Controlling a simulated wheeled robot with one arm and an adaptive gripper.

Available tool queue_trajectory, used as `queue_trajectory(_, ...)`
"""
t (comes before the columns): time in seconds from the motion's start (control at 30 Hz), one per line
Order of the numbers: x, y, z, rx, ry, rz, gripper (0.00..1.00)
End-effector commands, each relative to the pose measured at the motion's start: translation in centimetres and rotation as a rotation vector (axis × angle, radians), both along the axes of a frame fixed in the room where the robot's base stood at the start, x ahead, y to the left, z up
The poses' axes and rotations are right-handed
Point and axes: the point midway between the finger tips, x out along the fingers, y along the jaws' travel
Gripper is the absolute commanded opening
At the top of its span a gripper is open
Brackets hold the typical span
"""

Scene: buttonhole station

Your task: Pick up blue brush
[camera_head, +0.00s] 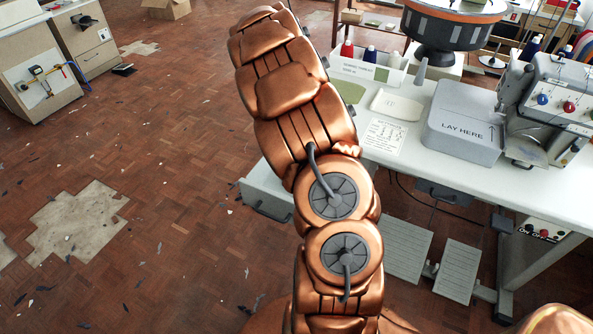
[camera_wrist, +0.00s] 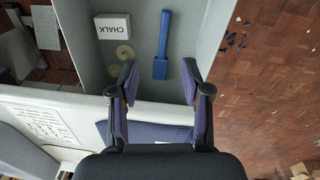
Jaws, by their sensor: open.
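The blue brush (camera_wrist: 162,52) lies in an open grey drawer (camera_wrist: 215,25), seen in the wrist view. It has a long narrow handle pointing away and a wider block end nearer my gripper. My gripper (camera_wrist: 157,82) is open and empty. Its two fingers with purple-blue pads reach over the drawer's near part, one on each side of the brush's line. The block end of the brush shows between and just beyond the fingertips, apart from both. In the head view the drawer (camera_head: 262,195) shows at the table's left side, but my arm hides the gripper and the brush.
A white box marked CHALK (camera_wrist: 113,27) and pale discs (camera_wrist: 124,53) lie in the drawer left of the brush. Drawer walls surround them. The white table (camera_head: 410,150) carries a grey LAY HERE block (camera_head: 463,125), a tray (camera_head: 397,105) and a machine (camera_head: 560,95). Floor is open at left.

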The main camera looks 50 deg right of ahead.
Motion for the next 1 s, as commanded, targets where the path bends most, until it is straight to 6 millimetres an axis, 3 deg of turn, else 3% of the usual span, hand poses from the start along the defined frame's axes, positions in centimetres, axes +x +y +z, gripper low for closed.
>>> queue_trajectory(0.03,0.4,-1.4,-1.9,0.006,-0.007,-0.026,0.48)
queue_trajectory(0.1,0.8,-2.7,-3.8,0.015,-0.016,-0.059,0.48)
queue_trajectory(0.3,1.8,-5.0,-7.2,0.035,-0.042,-0.118,0.48)
queue_trajectory(1.0,1.6,-5.6,-12.7,0.044,-0.049,-0.137,0.48)
